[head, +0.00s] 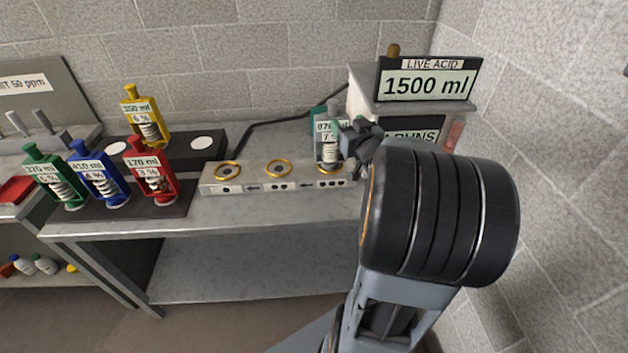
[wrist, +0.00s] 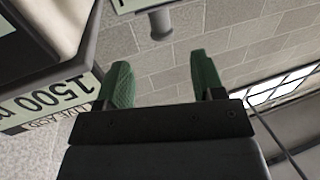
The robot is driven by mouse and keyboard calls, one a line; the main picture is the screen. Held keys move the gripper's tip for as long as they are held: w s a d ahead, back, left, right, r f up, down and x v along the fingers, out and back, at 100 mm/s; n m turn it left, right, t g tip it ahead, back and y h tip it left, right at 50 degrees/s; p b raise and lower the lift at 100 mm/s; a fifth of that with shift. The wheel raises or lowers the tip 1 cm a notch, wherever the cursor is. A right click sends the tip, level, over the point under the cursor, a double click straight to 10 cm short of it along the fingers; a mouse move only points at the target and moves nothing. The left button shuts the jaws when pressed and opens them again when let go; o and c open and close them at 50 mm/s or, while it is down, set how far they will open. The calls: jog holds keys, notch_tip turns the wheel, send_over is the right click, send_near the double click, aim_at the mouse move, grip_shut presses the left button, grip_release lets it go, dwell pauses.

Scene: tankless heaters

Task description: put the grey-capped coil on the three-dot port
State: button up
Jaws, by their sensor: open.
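The coil labelled 870 ml (head: 328,145) stands upright at the three-dot port (head: 331,183), its base over the gold ring; I cannot tell whether it is fully seated. Its colour at the top is partly hidden by my gripper. My gripper (head: 342,128) is beside its upper part, on the right. In the wrist view, my gripper (wrist: 163,80) has its two green fingers apart with nothing between them. A grey cap (wrist: 160,22) below a pale plate shows just beyond the fingertips.
The one-dot ring (head: 228,170) and two-dot ring (head: 279,168) are empty. Green (head: 55,178), blue (head: 97,172), red (head: 150,172) and yellow (head: 145,118) coils stand at left. The 1500 ml sign (head: 428,84) and its box are close behind my gripper.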

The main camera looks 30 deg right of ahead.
jog(key=s+a+f+g+y, duration=0.1)
jog(key=s+a+f+g, duration=0.2)
jog(key=a, duration=0.5)
jog(key=s+a+f+n+g+y, duration=0.1)
jog(key=s+a+f+g, duration=0.2)
jog(key=s+a+g, duration=0.3)
jog(key=s+a+f+n+g+y, duration=0.1)
jog(key=s+a+f+g, duration=0.2)
jog(key=a, duration=0.7)
jog(key=s+g, duration=0.2)
jog(key=shift+s+f+y, duration=0.3)
jog(key=shift+s+f, duration=0.05)
jog(key=shift+f, duration=0.05)
jog(key=shift+r, duration=0.1)
notch_tip(320, 180, up, 6)
jog(key=p, duration=0.4)
jog(key=shift+f+p, duration=0.25)
jog(key=shift+p, duration=0.15)
